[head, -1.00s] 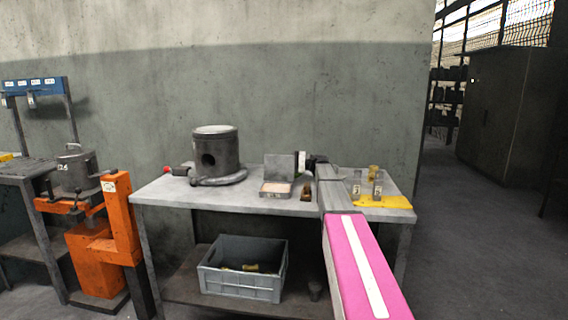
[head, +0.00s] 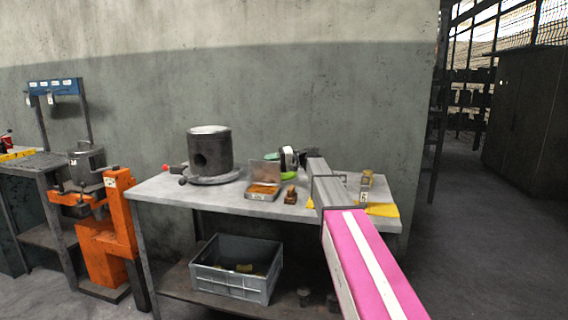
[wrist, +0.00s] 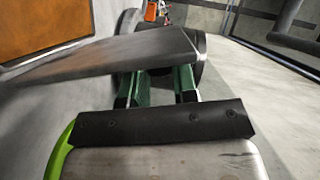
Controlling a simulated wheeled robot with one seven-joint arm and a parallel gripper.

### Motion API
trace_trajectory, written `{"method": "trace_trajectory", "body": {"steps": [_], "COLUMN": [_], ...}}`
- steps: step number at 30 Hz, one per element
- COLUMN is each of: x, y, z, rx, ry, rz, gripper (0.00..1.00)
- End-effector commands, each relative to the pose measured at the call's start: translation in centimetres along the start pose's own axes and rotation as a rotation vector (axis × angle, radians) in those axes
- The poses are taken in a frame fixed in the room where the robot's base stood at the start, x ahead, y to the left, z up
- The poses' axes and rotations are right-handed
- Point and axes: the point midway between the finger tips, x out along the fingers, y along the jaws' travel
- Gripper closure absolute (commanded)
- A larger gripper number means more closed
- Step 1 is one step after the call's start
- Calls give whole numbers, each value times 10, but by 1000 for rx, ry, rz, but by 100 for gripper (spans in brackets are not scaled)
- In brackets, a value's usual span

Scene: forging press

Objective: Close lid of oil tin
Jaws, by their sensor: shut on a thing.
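The oil tin (head: 263,195) is a small shallow metal box with a label and orange-brown contents, standing on the grey table. Its lid (head: 265,173) stands raised at the back edge. In the wrist view the orange-brown inside of the tin (wrist: 50,32) fills the upper left, and the lid (wrist: 130,55) is a dark plate crossing above my fingers. My gripper (head: 272,156) is behind the lid's upper right corner. Its green fingers show in the wrist view (wrist: 158,86), shut on the lid; the lid partly hides their tips.
A large metal piston (head: 210,152) stands left of the tin. A small brown block (head: 291,195) sits close to its right. A yellow cloth (head: 382,210) and a brass-coloured piece (head: 366,180) lie farther right. A grey crate (head: 237,270) is on the lower shelf.

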Motion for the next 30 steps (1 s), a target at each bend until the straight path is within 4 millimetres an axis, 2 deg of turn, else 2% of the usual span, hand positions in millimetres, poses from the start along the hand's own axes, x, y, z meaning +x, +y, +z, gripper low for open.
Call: {"method": "trace_trajectory", "body": {"steps": [16, 30], "x": [21, 29], "y": [-7, -3], "z": [45, 63], "rx": [-457, -444], "ry": [1, -2], "rz": [190, 181], "gripper": [100, 100]}}
